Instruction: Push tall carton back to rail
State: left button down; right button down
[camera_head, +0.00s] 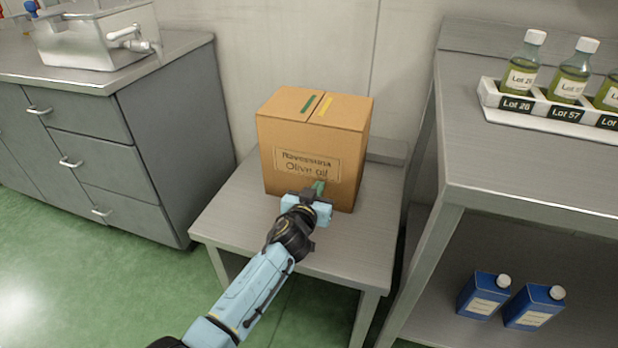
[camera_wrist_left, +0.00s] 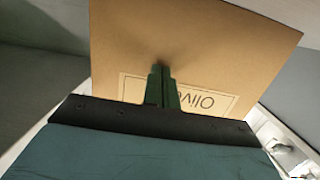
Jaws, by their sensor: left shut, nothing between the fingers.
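The tall carton (camera_head: 285,139) is brown cardboard with an olive oil label on its front. It stands upright on a low grey metal table (camera_head: 222,217). A raised rail (camera_head: 388,150) shows along the table's back edge, right of the carton; the carton hides the rest. My left gripper (camera_head: 319,187) is shut and empty, its fingertips at the lower front face of the carton. In the left wrist view the closed fingers (camera_wrist_left: 161,82) meet or nearly meet the carton's face (camera_wrist_left: 215,50) beside the label. My right gripper is in neither view.
A grey drawer cabinet (camera_head: 170,110) with a steel tank (camera_head: 85,40) stands at the left. At the right, close to the low table, a taller bench (camera_head: 500,170) carries a bottle rack (camera_head: 530,118). Blue canisters (camera_head: 483,295) stand on its lower shelf.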

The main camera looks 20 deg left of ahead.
pick_arm(q)
jog(key=shift+w+b, duration=0.85)
jog(key=shift+w, duration=0.8)
jog(key=shift+s+d+p, duration=0.1)
jog(key=shift+s+p, duration=0.35)
jog(key=shift+s, duration=0.1)
jog(key=s+p, duration=0.2)
jog(key=s, duration=0.3)
jog(key=shift+s, duration=0.35)
jog(key=shift+s+a, duration=0.15)
jog(key=shift+a, duration=0.05)
